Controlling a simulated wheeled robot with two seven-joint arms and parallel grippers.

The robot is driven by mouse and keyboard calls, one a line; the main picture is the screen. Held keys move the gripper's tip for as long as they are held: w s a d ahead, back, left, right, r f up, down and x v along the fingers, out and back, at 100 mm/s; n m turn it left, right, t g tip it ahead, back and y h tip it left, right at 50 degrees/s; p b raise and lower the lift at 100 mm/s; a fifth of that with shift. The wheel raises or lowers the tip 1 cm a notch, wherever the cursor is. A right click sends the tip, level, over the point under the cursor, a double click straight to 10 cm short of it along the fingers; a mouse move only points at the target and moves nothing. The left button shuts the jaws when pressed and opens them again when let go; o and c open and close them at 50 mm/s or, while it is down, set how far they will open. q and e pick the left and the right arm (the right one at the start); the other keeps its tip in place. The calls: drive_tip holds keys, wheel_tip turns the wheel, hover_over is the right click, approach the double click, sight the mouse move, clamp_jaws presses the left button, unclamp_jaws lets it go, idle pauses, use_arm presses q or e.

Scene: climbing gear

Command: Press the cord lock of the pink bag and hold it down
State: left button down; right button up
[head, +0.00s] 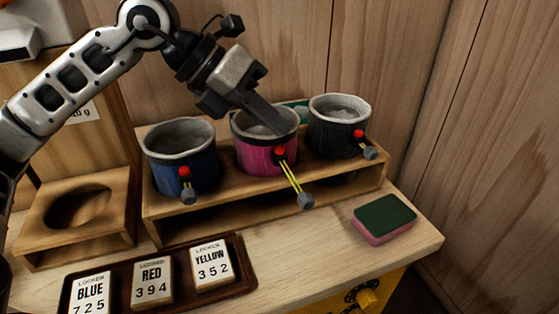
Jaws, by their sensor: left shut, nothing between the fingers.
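The pink bag (256,155) stands upright in the middle of the wooden rack, with a pale rim and an open top. Its cord lock (280,152) shows a red button on the front, near the rim. Yellow cords run from it down to a grey end piece (305,201). My left gripper (280,122) is shut and empty, pointing down and right over the bag's opening. Its tips are just above the cord lock and hide part of the rim. I cannot tell whether they touch the bag or lock. My right gripper is out of view.
A blue bag (184,160) stands left and a black bag (338,128) right in the rack (230,189), each with a red-buttoned lock. A sponge (384,219) lies right. A tray (245,284) holds locker number cards in front. A wooden holder with a hole (112,190) stands left.

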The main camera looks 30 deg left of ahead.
use_arm(q)
drive_tip(key=shift+f, duration=0.35)
idle(0.9)
idle(0.8)
drive_tip(key=shift+f+b, duration=0.4)
drive_tip(key=shift+b, duration=0.1)
